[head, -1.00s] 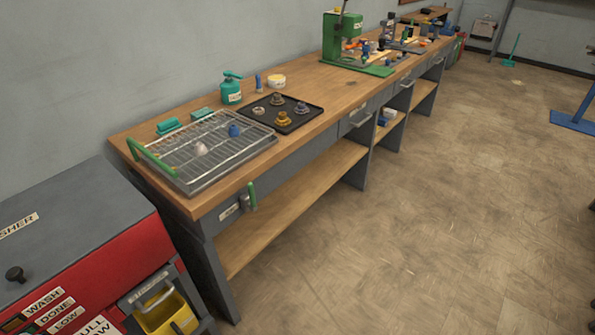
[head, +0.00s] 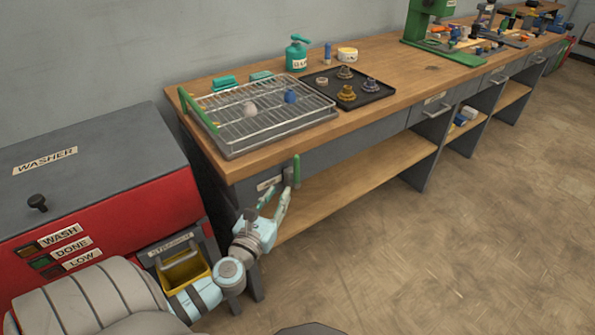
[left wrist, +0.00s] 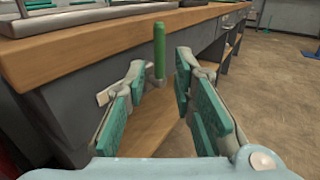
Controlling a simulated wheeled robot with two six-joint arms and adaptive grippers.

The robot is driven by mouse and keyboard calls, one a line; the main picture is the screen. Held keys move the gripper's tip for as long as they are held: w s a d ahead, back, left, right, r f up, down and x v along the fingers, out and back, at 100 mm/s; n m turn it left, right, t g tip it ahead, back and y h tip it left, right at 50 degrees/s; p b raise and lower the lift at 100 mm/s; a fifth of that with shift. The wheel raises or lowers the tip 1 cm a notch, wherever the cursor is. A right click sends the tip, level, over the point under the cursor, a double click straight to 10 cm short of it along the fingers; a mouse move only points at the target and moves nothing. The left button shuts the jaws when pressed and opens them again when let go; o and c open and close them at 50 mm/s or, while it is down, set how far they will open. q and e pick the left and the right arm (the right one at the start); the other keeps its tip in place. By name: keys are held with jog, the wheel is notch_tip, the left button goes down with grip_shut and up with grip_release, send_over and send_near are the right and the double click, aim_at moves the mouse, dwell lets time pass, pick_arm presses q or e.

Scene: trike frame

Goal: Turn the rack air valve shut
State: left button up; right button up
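The rack air valve's green lever (head: 296,171) stands upright on the front face of the workbench, next to a small label, below the wire rack (head: 262,110). It also shows in the left wrist view (left wrist: 159,48), upright beyond and between the fingers. My left gripper (head: 277,203) is just below and in front of the valve. In the left wrist view my left gripper (left wrist: 162,95) has its teal-padded fingers spread apart, with nothing between the pads that I can see them touching. The valve body is partly hidden by the left finger. My right gripper is not in view.
The red and grey washer (head: 95,185) stands left of the bench, with a yellow bin (head: 185,270) near my left arm. The bench top (head: 380,65) overhangs the valve, and a lower shelf (head: 350,185) lies behind the gripper. The floor at right is clear.

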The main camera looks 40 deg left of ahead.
aim_at(295, 165)
pick_arm(q)
jog(key=x, duration=1.4)
jog(key=shift+b, duration=0.4)
grip_shut()
